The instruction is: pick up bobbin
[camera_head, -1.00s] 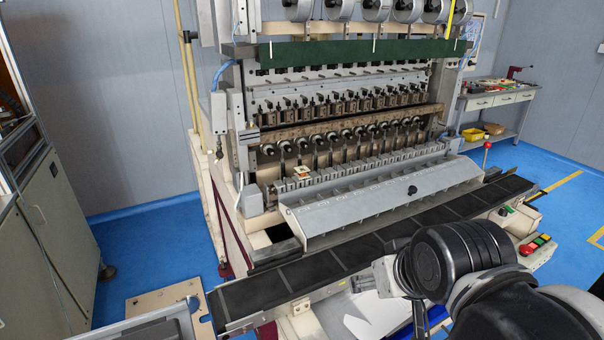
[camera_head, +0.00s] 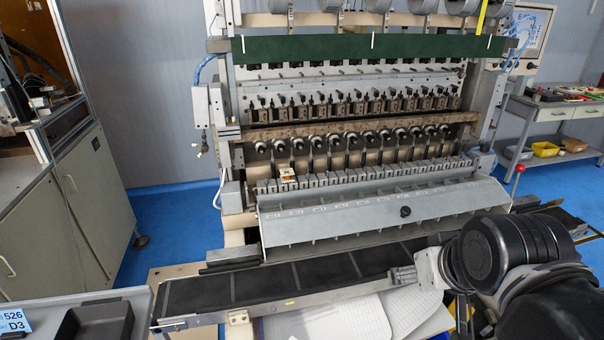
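A small bobbin (camera_head: 288,174), pale with red and yellow parts, sits at the left end of the winder's front row of grey blocks. It looks upright, but it is too small to show detail. My arm is in the lower right, with its end over the front edge of the conveyor. Dark parts of my gripper (camera_head: 464,316) show below the arm, partly hidden by it. The gripper is well to the right of the bobbin and nearer to me, apart from it. Whether its fingers are open or shut does not show.
The coil winder's sloping grey cover (camera_head: 385,215) with a black knob lies between my arm and the bobbin. A dark conveyor belt (camera_head: 260,285) runs along the front. A dark tray (camera_head: 98,328) is at lower left. A side table (camera_head: 550,110) stands at the right.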

